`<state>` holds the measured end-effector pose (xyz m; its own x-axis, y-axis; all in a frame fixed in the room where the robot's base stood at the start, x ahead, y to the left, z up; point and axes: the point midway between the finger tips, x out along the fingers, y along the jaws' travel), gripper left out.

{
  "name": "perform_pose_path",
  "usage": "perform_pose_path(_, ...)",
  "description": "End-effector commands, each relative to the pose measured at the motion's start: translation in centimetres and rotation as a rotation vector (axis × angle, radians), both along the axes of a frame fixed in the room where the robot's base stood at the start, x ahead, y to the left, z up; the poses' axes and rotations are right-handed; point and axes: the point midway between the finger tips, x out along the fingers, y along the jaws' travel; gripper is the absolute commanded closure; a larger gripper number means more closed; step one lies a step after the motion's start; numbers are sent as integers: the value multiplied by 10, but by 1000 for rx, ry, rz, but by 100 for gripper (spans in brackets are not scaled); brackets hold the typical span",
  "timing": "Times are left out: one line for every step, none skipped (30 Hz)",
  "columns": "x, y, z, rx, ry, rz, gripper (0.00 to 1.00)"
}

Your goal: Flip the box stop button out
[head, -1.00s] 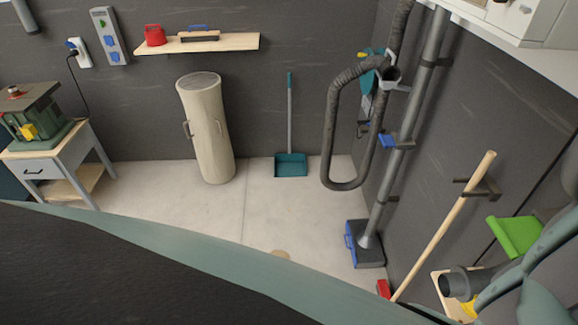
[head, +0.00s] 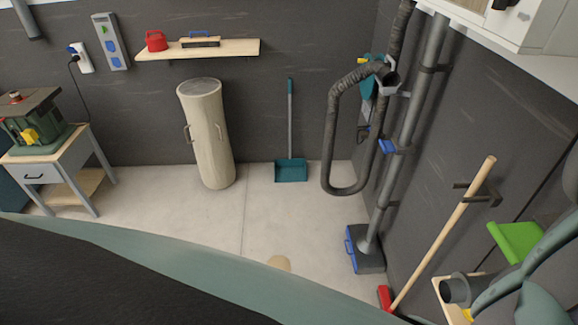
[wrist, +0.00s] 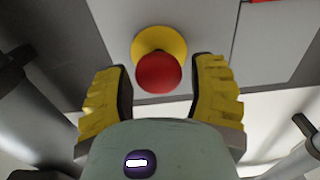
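The box stop button is a red, rounded knob (wrist: 158,74) on a round yellow base (wrist: 152,42), fixed to a pale grey panel (wrist: 200,20) in the wrist view. My gripper (wrist: 163,66) is open, with its two yellow-padded fingers on either side of the red knob. A gap shows between the knob and each finger. I cannot tell how far the fingertips are from the panel, or whether the gripper's body touches the knob. I cannot make out the button or my gripper's fingers in the head view.
A white cabinet (head: 545,25) hangs at the top right of the head view. Below it are a grey pipe (head: 415,120), a hose (head: 331,130) and a broom (head: 450,235). A beige bin (head: 208,140) and a workbench (head: 65,165) stand left.

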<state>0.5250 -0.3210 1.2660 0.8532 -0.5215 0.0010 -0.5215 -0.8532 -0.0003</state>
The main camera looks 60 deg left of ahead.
Motion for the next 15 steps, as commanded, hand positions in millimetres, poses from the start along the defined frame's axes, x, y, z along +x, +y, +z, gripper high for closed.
perform_pose_path(0, 0, 0, 0, 0, -1, 37)
perform_pose_path(0, 0, 0, 0, 0, -1, 34)
perform_pose_path(0, 0, 0, 0, 0, -1, 30)
perform_pose_path(0, 0, 0, 0, 0, -1, 27)
perform_pose_path(0, -1, 0, 0, 0, -2, 27)
perform_pose_path(0, 0, 0, 1, 1, -2, 27)
perform_pose_path(0, 0, 0, 1, 1, -1, 27)
perform_pose_path(0, 0, 0, 1, 1, -1, 27)
perform_pose_path(0, -1, 0, 1, 1, -2, 27)
perform_pose_path(0, -1, 0, 1, 1, -2, 27)
perform_pose_path(0, 0, 0, 1, 1, -1, 27)
perform_pose_path(-1, 0, 0, 1, 1, -2, 27)
perform_pose_path(-2, 0, 0, 1, 1, -2, 27)
perform_pose_path(-3, 1, -1, 1, 2, -2, 27)
perform_pose_path(-5, 2, -1, 0, 2, -2, 27)
